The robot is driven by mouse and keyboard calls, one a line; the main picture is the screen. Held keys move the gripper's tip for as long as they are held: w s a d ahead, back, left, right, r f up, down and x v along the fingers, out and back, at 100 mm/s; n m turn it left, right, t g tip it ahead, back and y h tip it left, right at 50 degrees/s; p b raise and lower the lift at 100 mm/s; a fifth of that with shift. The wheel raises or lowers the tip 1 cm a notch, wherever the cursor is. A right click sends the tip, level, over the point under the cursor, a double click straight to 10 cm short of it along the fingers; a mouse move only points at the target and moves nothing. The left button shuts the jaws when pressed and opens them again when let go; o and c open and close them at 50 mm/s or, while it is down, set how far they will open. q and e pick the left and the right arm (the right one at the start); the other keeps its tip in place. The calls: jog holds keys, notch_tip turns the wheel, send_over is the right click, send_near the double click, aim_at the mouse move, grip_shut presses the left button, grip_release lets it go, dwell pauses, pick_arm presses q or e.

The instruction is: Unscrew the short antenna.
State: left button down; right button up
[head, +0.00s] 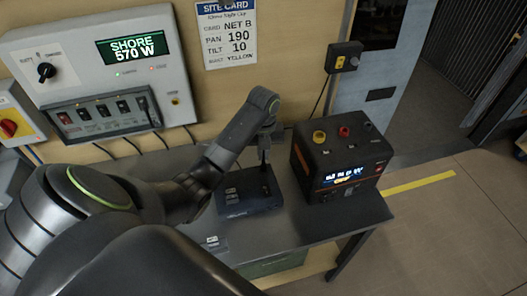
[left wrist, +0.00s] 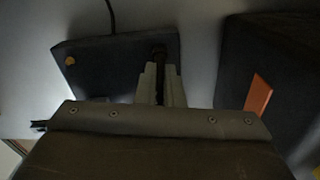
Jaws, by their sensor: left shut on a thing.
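The short antenna (left wrist: 159,55) is a thin black rod standing on a flat dark box (head: 236,200) on the table; the box also shows in the left wrist view (left wrist: 110,70). In the head view the antenna (head: 263,158) shows only in part, under my left gripper (head: 264,150). My left gripper (left wrist: 160,85) is shut around the antenna from above, its pale fingers on either side of the rod. The antenna's base meets the box near one corner. My right gripper is not in view.
A black power unit (head: 341,163) with yellow and red knobs and a lit display stands close on the right of the box. The wall panel (head: 100,75) reading SHORE 570 W is behind on the left. The table's front edge (head: 310,240) is clear.

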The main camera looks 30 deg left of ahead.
pick_arm(q)
jog(key=shift+n+p, duration=1.7)
jog(key=shift+p, duration=0.05)
jog(key=shift+n, duration=0.3)
jog(key=shift+r+n+p, duration=0.1)
jog(key=shift+n+p, duration=1.7)
jog(key=shift+p, duration=0.1)
jog(key=shift+n+p, duration=1.6)
jog(key=shift+n, duration=0.4)
